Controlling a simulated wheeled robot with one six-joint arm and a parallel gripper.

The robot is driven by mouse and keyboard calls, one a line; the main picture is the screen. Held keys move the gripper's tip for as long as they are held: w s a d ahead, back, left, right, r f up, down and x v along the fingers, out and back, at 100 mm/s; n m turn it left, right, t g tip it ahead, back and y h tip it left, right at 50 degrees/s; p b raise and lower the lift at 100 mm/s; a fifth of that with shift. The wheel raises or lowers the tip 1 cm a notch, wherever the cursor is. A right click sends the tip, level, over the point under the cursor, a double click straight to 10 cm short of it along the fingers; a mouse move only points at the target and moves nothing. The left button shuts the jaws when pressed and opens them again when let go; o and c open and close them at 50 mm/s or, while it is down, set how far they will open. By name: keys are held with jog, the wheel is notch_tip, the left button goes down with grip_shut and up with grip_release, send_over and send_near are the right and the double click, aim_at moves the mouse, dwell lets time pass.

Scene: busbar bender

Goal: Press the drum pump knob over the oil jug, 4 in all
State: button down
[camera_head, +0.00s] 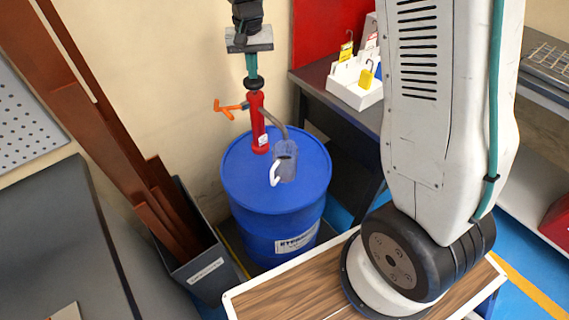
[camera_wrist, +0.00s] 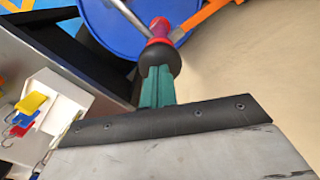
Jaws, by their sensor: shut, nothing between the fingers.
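The red drum pump (camera_head: 258,125) stands upright on the blue drum (camera_head: 240,185), with its black knob (camera_head: 254,84) on top. A grey curved spout (camera_head: 273,120) runs from the pump to above the clear oil jug (camera_head: 287,172), which has a white handle and sits on the drum lid. The oil level in it is too small to tell. My gripper (camera_head: 251,72) points down, shut and empty, its teal fingertips at the top of the knob. In the wrist view the fingertips (camera_wrist: 157,80) meet or nearly meet the dark knob (camera_wrist: 161,58); I cannot tell whether they press it.
An orange lever (camera_head: 228,108) sticks out left of the pump. Brown bars (camera_head: 170,215) lean in a grey bin (camera_head: 205,268) left of the drum. A dark bench (camera_head: 335,105) with a white lock tray (camera_head: 352,88) is at right. A wood-topped surface (camera_head: 290,292) is in front.

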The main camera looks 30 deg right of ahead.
jog(key=shift+f, duration=0.4)
dwell(0.3)
jog(key=shift+r, duration=3.55)
notch_tip(320, 180, up, 6)
